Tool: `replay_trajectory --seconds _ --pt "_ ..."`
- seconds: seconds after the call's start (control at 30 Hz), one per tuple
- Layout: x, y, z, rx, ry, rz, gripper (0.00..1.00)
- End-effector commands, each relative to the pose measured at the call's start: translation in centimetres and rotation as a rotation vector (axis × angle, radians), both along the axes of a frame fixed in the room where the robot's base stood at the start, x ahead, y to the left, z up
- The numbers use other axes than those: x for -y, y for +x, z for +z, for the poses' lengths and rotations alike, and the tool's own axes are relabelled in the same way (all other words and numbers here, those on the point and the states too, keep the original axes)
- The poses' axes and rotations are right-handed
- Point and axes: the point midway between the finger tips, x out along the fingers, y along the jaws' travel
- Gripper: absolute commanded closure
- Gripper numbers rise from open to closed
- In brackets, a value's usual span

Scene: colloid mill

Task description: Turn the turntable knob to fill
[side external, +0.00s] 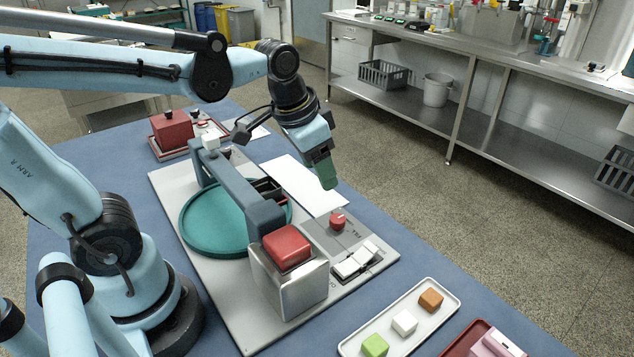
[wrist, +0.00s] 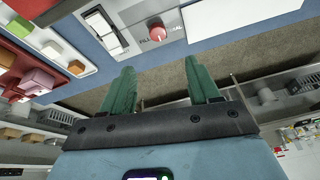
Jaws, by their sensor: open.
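The turntable knob (side external: 338,220) is a small red knob with a pale mark on its top. It stands on the grey panel at the right end of the machine's light base plate (side external: 185,240), with small lettering beside it that is hard to read. My gripper (side external: 328,185) has green fingers and hangs above and behind the knob, apart from it. In the wrist view the knob (wrist: 156,30) shows beyond the gap between the two spread fingertips of my gripper (wrist: 160,63). Nothing is between the fingers. The teal turntable (side external: 215,220) lies flat under the grey-blue bridge.
White rocker switches (side external: 356,260) sit close in front of the knob. A metal block with a red top (side external: 286,245) stands to its left. A white tray (side external: 365,330) with coloured cubes lies in front. A white sheet (side external: 300,187) lies behind the knob.

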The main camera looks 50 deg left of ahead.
Motion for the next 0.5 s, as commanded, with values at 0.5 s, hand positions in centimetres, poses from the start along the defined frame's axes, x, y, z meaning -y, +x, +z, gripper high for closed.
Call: replay_trajectory --seconds 0.5 --pt "0.3 4.8 -1.0 -0.331 0.038 -0.208 0.39"
